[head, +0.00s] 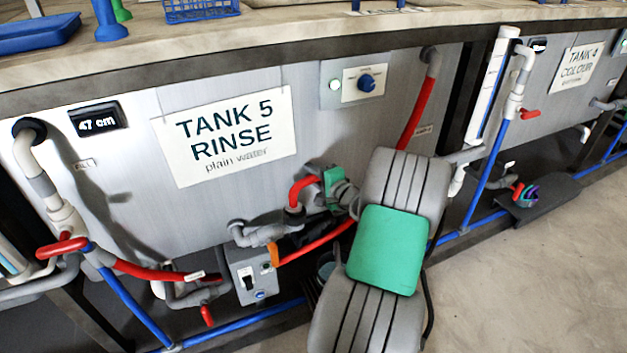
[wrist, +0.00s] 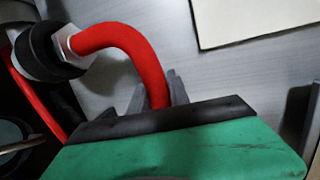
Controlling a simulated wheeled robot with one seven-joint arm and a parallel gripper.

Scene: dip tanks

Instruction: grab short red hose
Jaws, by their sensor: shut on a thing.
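A short red hose (head: 298,188) curves up at the front of Tank 5, below its sign. In the wrist view the short red hose (wrist: 132,48) bends from a black fitting with a grey nut (wrist: 68,43) at upper left down to my gripper (wrist: 160,90). My gripper's grey fingers are shut around the hose's downward end. The hose end is hidden behind the dark edge of my green gripper body. In the head view my arm covers part of my gripper (head: 337,188).
Tank 5 (head: 220,195) stands close behind my gripper. Grey pipes (head: 265,233), a switch box (head: 248,278) and a longer red hose (head: 325,240) crowd the space below. Another red hose (head: 416,113) runs down at the right. Open floor (head: 520,280) lies at lower right.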

